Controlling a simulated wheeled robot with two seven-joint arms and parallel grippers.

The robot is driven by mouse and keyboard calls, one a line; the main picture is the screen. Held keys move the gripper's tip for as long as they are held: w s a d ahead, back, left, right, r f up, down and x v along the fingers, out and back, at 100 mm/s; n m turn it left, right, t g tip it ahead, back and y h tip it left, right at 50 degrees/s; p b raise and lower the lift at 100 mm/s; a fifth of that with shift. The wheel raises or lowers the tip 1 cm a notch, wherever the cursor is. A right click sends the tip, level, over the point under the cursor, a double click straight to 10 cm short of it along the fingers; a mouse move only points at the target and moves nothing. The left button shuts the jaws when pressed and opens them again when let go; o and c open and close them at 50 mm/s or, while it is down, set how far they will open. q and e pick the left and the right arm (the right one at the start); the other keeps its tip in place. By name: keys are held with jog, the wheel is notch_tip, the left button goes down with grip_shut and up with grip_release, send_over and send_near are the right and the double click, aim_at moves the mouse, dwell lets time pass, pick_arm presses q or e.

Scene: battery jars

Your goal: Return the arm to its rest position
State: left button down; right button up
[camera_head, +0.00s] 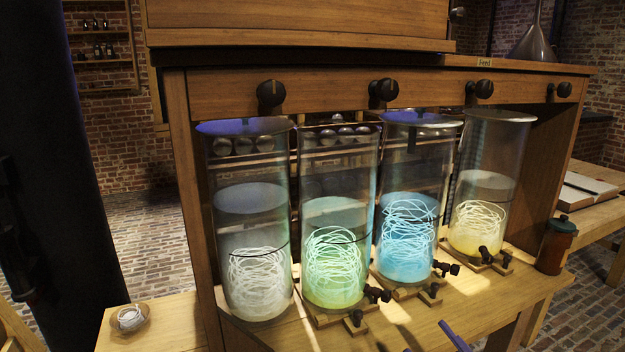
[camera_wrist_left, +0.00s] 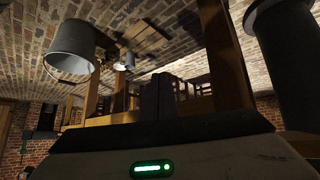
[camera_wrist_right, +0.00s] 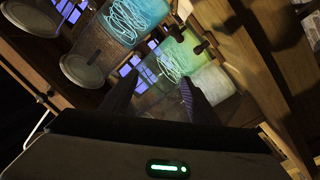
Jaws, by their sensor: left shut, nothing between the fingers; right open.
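My right gripper (camera_head: 424,336) shows at the bottom edge of the head view as two bluish fingertips, in front of the bench. In the right wrist view its fingers (camera_wrist_right: 159,90) stand apart with nothing between them, and glowing jars show beyond. My left gripper (camera_wrist_left: 165,98) shows in the left wrist view with its dark fingers together and empty, away from the jars. In the head view, the bench (camera_head: 490,308) carries a whitish jar (camera_head: 258,275), a green jar (camera_head: 335,270), a blue jar (camera_head: 408,240) and a pale yellow jar (camera_head: 478,222), all upright.
Taps such as this one (camera_head: 378,294) stick out before the jars. A brown lidded canister (camera_head: 556,247) stands at the bench's right end. A small bowl with white coil (camera_head: 131,319) sits at lower left. A grey bucket (camera_wrist_left: 72,48) shows in the left wrist view.

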pick_arm(q)
jog(key=shift+w+a+r+p, duration=0.1)
jog(key=shift+w+r+p, duration=0.25)
jog(key=shift+r+p, duration=0.4)
pick_arm(e)
jog(key=s+a+f+m+g+h, duration=0.1)
jog(key=s+f+m+g, duration=0.3)
jog(key=s+f, duration=0.7)
jog(key=s+a+f+m+g+h, duration=0.1)
jog(key=s+a+f+m+g, duration=0.3)
jog(key=s+f, duration=0.8)
jog(key=shift+s+a+m+g, duration=0.15)
jog(key=shift+a+m+g, duration=0.25)
jog(key=shift+g, duration=0.2)
pick_arm(q)
jog(key=shift+s, duration=0.15)
pick_arm(e)
jog(key=shift+d, duration=0.1)
